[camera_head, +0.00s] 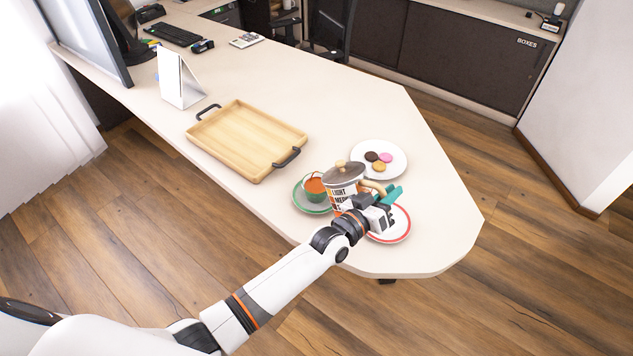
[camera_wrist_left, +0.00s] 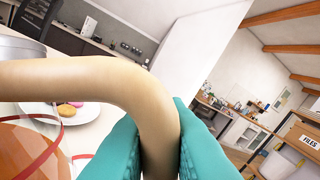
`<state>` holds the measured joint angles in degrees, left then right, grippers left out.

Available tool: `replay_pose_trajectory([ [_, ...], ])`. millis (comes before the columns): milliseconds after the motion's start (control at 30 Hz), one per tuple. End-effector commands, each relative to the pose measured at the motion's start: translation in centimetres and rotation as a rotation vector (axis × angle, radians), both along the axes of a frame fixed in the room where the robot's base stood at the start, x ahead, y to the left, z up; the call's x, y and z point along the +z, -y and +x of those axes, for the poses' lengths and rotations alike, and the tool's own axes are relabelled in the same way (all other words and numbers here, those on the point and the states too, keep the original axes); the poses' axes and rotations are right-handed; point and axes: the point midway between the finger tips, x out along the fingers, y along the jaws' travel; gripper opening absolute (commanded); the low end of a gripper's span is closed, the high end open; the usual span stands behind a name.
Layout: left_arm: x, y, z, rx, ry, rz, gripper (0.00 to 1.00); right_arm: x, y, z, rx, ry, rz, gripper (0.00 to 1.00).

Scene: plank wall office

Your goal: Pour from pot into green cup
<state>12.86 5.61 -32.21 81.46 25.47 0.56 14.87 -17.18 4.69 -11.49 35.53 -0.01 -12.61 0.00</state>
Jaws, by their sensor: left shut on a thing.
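My right gripper is not in view.
A red-rimmed saucer (camera_head: 402,232) lies under my gripper, partly hidden. A white plate (camera_head: 396,165) with several cookies lies behind the pot. A wooden tray (camera_head: 240,140) with black handles is at left. The table's front edge is close. The table's right end is clear.

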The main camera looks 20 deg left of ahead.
Motion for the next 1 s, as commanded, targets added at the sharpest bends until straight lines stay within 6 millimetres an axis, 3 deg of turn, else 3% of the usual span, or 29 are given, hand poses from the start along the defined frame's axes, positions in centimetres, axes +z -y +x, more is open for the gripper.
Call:
replay_pose_trajectory([
  [400,0.4,0.0,0.1,0.0,0.007,-0.004,0.0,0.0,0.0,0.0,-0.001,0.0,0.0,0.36],
  [600,-7.2,3.8,-2.2,-0.001,0.137,0.223,0.0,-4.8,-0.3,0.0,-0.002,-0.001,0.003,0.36],
  [700,-9.5,5.1,-2.9,0.0,0.208,0.339,0.0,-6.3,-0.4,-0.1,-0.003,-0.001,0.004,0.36],
  [833,-8.8,5.2,-3.0,0.001,0.234,0.376,0.0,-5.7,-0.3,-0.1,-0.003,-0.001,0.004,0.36],
  [1000,-9.6,5.5,-3.2,0.001,0.249,0.406,0.0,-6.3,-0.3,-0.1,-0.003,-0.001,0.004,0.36],
])
